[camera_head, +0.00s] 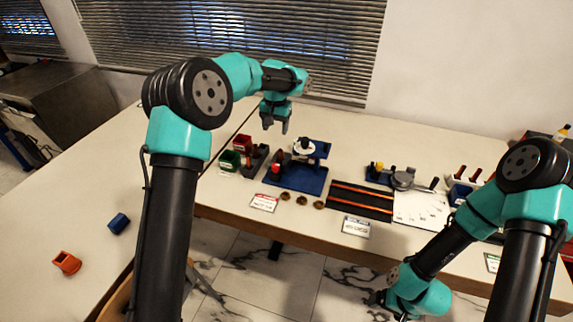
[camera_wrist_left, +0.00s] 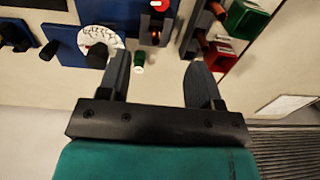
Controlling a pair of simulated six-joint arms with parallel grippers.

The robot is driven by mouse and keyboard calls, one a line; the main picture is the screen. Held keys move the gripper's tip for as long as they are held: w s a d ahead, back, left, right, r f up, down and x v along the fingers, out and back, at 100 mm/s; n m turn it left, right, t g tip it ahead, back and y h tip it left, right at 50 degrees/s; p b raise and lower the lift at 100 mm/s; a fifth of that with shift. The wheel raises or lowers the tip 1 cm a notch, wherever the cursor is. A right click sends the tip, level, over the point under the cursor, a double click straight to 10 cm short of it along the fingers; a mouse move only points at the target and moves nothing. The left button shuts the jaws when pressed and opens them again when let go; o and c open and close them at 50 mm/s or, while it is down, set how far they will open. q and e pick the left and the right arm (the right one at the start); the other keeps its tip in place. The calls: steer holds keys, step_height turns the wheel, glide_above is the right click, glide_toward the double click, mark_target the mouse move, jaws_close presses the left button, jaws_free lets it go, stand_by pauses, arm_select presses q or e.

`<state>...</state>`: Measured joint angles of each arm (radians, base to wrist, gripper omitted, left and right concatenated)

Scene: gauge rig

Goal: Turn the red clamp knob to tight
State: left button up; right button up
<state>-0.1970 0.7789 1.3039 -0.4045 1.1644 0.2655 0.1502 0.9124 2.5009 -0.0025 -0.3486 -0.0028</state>
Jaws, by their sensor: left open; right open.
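A small red part (camera_head: 276,168), which looks like the clamp knob, sits at the left side of a blue base plate (camera_head: 300,183) in the head view. The left wrist view shows a red round cap (camera_wrist_left: 160,4) at the top edge and a red piece (camera_wrist_left: 155,38) below it; I cannot tell which is the knob. A white-faced dial (camera_wrist_left: 98,37) stands beside them. My left gripper (camera_head: 274,125) is open and empty, pointing down behind the rig and apart from the red parts. My right gripper (camera_head: 378,300) is open, low at the table's front, partly hidden by its arm.
A green bin (camera_head: 230,160) and a red bin (camera_head: 243,142) stand left of the plate. Several brass rings lie in front. An orange-striped black rack (camera_head: 362,200) is to the right. A blue block (camera_head: 118,223) and an orange piece (camera_head: 67,262) lie at the left.

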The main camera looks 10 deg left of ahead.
mark_target(276, 165)
arm_select(q)
steer(key=shift+a+f, duration=0.1)
steer(key=f, duration=1.7)
steer(key=shift+a+f, duration=0.1)
steer(key=shift+a, duration=0.1)
steer(key=shift+c, duration=0.2)
steer(key=c, duration=0.9)
steer(key=shift+m, duration=1)
steer(key=o, duration=0.9)
steer(key=shift+o, duration=0.2)
